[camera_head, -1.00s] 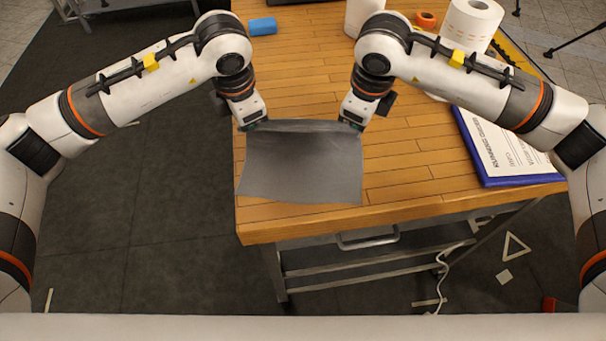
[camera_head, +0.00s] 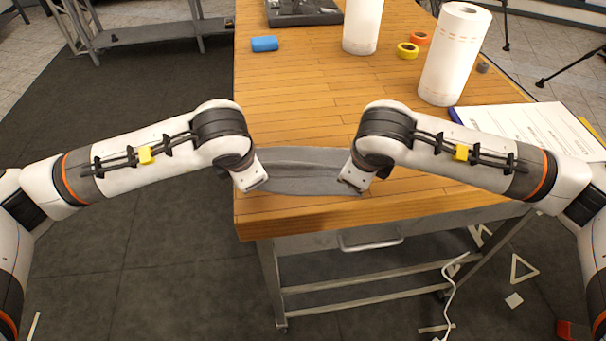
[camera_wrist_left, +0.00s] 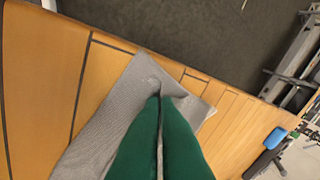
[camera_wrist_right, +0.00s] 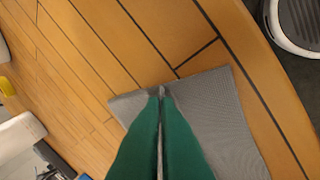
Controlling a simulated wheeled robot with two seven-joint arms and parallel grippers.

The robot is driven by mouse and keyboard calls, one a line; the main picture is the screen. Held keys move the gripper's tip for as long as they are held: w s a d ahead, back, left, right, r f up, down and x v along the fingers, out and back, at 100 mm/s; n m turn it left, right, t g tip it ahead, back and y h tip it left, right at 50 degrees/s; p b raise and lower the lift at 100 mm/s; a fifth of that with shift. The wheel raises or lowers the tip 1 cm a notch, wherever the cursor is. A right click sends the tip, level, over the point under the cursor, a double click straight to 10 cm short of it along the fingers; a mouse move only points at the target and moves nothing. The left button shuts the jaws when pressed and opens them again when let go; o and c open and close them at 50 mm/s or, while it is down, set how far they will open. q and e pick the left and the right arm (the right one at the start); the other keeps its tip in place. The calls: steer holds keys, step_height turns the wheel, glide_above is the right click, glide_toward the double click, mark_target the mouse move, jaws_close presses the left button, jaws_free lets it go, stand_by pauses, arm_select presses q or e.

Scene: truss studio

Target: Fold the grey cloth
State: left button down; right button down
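The grey cloth (camera_head: 305,165) lies folded over as a narrow band near the front of the wooden table. My left gripper (camera_head: 256,187) is at the left end of its near edge. My right gripper (camera_head: 347,184) is at the right end of that edge. In the left wrist view, the green fingers (camera_wrist_left: 160,97) are closed together with cloth (camera_wrist_left: 122,100) pinched at their tips. In the right wrist view, the green fingers (camera_wrist_right: 160,92) are closed on a cloth corner, and more cloth (camera_wrist_right: 225,120) spreads to the right.
The wooden table (camera_head: 310,100) is clear behind the cloth. Two white rolls (camera_head: 452,60), yellow tape (camera_head: 407,50), orange tape (camera_head: 420,38) and a clipboard (camera_head: 530,130) are at the right. A blue block (camera_head: 265,44) and a dark tray (camera_head: 305,12) are at the back.

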arm_select(q)
steer(key=c, duration=2.1)
jaws_free()
steer(key=shift+a+r, duration=0.1)
steer(key=shift+a, duration=0.1)
arm_select(e)
steer(key=c, duration=2.1)
jaws_free()
steer(key=shift+d+r, duration=0.1)
steer(key=shift+d, duration=0.1)
steer(key=shift+c, duration=0.2)
arm_select(q)
steer(key=o, duration=0.8)
steer(key=shift+s+d, duration=0.1)
steer(key=shift+d, duration=0.05)
arm_select(e)
steer(key=o, duration=0.8)
steer(key=shift+s+a, duration=0.1)
arm_select(q)
steer(key=shift+s, duration=0.1)
arm_select(e)
steer(key=shift+s, duration=0.1)
steer(key=shift+a, duration=0.1)
